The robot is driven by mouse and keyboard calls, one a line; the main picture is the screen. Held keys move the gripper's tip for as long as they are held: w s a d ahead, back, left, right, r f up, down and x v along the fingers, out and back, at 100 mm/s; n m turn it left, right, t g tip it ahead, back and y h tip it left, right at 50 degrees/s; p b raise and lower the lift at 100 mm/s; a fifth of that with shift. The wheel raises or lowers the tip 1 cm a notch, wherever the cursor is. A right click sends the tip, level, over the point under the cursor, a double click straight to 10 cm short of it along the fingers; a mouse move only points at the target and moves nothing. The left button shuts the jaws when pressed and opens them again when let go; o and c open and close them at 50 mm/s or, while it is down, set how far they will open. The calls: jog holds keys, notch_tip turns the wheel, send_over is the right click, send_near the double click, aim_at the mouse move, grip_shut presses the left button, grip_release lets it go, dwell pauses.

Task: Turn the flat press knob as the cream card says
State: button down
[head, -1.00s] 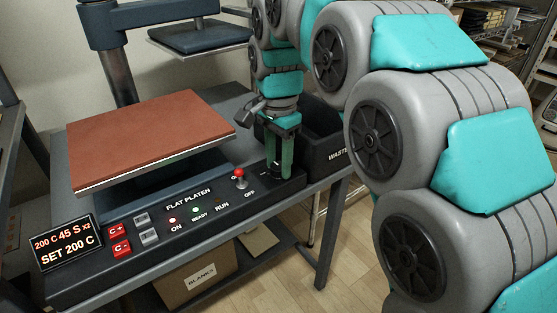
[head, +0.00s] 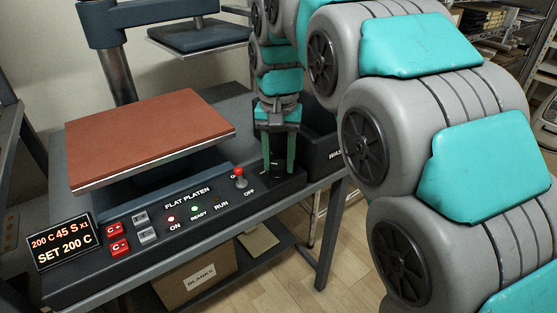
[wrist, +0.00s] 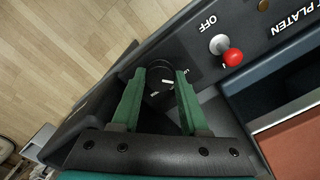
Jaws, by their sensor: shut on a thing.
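The flat press knob is a dark round knob with white marks (wrist: 160,82) at the right end of the FLAT PLATEN control panel (head: 195,228). In the wrist view it sits between the green fingers of my gripper (wrist: 160,84). My gripper (head: 278,168) points down over the panel and is shut on the knob, hiding most of it in the head view. The display (head: 62,242) reads "200 C 45 S x1" and "SET 200 C". I do not see a cream card in these frames.
A red-tipped lever (head: 240,177) stands just left of my gripper, beside OFF. Red buttons (head: 118,246) and a brown-red platen (head: 150,135) lie further left. A dark waste bin (head: 320,155) is close on the right. A box marked BLANKS (head: 195,282) is below.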

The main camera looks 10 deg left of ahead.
aim_at(279, 165)
jog(key=shift+n, duration=1)
jog(key=shift+c, duration=2.1)
grip_release()
jog(key=shift+r, duration=0.1)
jog(key=shift+r, duration=3.85)
